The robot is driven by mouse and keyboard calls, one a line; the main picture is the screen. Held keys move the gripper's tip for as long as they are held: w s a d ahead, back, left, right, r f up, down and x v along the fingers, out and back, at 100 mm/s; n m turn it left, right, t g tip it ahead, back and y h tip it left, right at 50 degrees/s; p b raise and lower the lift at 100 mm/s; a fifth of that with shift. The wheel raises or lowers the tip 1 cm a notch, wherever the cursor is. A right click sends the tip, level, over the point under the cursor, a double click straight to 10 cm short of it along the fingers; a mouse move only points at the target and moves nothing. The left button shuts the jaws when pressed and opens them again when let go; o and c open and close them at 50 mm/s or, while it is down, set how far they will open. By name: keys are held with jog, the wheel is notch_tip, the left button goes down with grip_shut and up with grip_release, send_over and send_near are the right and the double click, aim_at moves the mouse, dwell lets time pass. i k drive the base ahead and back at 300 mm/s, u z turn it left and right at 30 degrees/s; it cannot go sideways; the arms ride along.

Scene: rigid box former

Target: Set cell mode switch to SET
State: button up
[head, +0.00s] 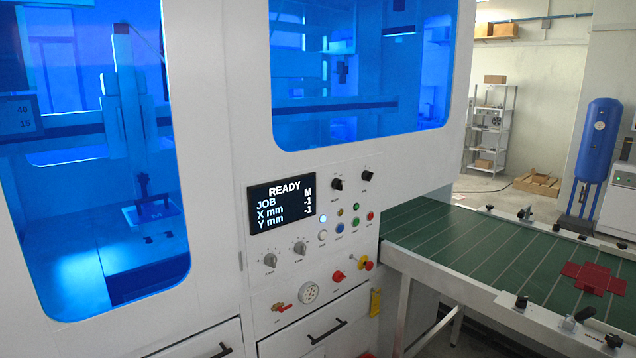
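The white machine's control panel (250,285) is in the middle of the head view. Two black rotary knobs sit right of the display: one is the left black knob (337,184), the other the right black knob (367,175). Two grey dials sit below the display, a left grey dial (270,260) and a right grey dial (299,248). The small labels are too blurred to read, so I cannot tell which knob is the mode switch or where it points. The display (281,205) reads READY, JOB M, X mm -1, Y mm -1. My gripper is not in view.
Small coloured buttons (340,228) and a red knob (338,277) share the panel. A gauge (309,292) and a red-handled valve (282,307) sit lower, above drawers with black handles (327,332). A green conveyor (450,240) carrying a red cross-shaped blank (594,278) extends right.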

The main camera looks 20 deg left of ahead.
aim_at(337, 184)
jog(key=u, duration=0.65)
jog(key=i, duration=0.8)
jog(key=u, duration=1.1)
jog(key=i, duration=0.25)
jog(key=u, duration=0.25)
